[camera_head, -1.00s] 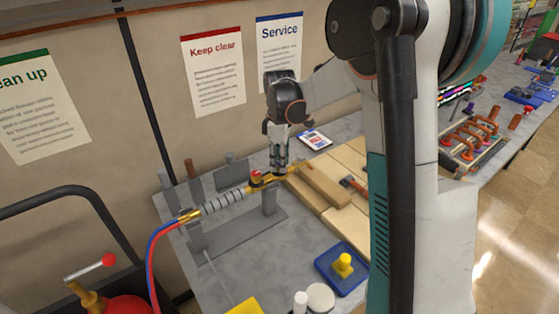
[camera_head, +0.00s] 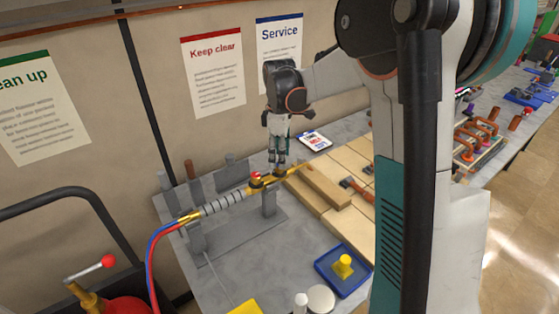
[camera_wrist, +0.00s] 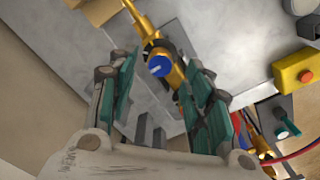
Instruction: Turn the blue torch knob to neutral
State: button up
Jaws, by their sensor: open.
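The torch (camera_head: 231,197) lies across a grey stand (camera_head: 269,203) on the workbench, with a ribbed grey handle, a brass front and a red knob (camera_head: 256,177) on top. In the wrist view the blue knob (camera_wrist: 160,66) shows on the brass torch body (camera_wrist: 151,35), with a pale mark across its face. My gripper (camera_head: 277,162) points down at the torch's brass part in the head view. In the wrist view my gripper (camera_wrist: 160,82) is open, its two teal fingers on either side of the blue knob's line. Whether a finger touches the knob is unclear.
Blue and red hoses (camera_head: 152,246) run from the torch's left end. Wooden boards (camera_head: 338,189) lie to the right, and a blue tray (camera_head: 345,271) stands in front. A yellow box with a red button (camera_wrist: 294,71) is at the wrist view's right.

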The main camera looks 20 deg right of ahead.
notch_tip(320, 180, up, 9)
dwell(0.3)
dwell(0.4)
jog(key=s+a+f+m+t+b, duration=0.1)
jog(key=s+a+m+t+b, duration=0.35)
jog(key=s, duration=0.85)
jog(key=s+a+f+m+t+b, duration=0.2)
jog(key=s+a+f+m+b, duration=0.2)
jog(key=s+f, duration=0.6)
jog(key=s+m+b, duration=0.2)
jog(key=s, duration=0.1)
jog(key=shift+s+f+m+t, duration=0.15)
jog(key=shift+f+m+t, duration=0.1)
jog(key=shift+m+t, duration=0.1)
